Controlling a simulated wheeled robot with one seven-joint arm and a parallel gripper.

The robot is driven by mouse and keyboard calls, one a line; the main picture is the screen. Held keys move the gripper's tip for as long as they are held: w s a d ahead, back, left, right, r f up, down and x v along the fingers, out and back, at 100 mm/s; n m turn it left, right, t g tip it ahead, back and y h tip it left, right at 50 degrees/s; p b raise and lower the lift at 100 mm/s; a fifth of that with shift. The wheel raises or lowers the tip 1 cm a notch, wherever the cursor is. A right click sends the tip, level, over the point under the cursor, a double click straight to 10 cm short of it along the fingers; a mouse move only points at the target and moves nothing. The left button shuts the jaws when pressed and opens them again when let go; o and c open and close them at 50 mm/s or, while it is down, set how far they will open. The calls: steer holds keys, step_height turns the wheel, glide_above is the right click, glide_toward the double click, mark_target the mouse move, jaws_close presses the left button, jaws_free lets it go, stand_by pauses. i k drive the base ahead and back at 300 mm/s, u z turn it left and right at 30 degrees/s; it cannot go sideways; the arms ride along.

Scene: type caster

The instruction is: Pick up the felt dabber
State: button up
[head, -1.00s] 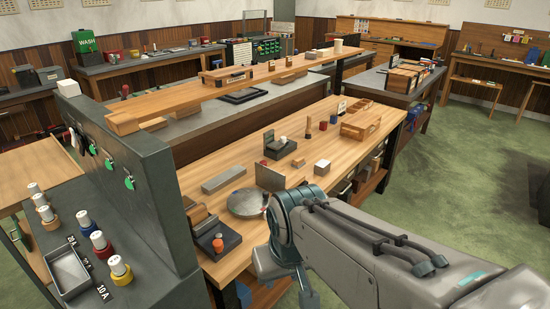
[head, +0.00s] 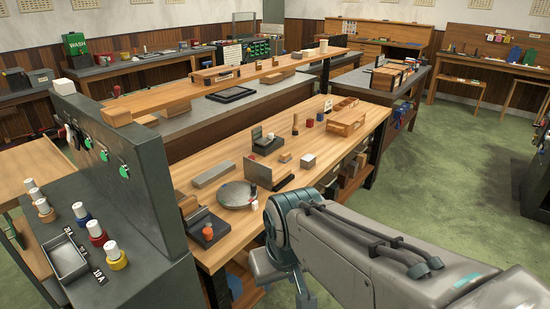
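I cannot tell for sure which small item is the felt dabber. A small piece with a dark reddish top (head: 253,190) and a pale piece (head: 254,204) stand at the right edge of a round grey disc (head: 233,196) on the wooden bench, close to my arm. An orange piece (head: 208,233) sits on a black block at the bench's near left. A thin upright wooden-handled tool (head: 295,124) stands farther back. My arm reaches in from the lower right, its teal joint over the bench's near edge. My gripper's fingers do not show.
The wooden bench (head: 222,160) also holds a grey bar (head: 214,174), an upright metal plate (head: 264,170), a pale cube (head: 308,161) and a wooden caddy (head: 346,124). A dark panel (head: 135,160) rises at its left. Green floor (head: 440,170) is open at right.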

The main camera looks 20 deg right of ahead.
mark_target(284, 157)
steer(key=z, duration=1.3)
steer(key=i, duration=2.3)
steer(key=u, duration=0.25)
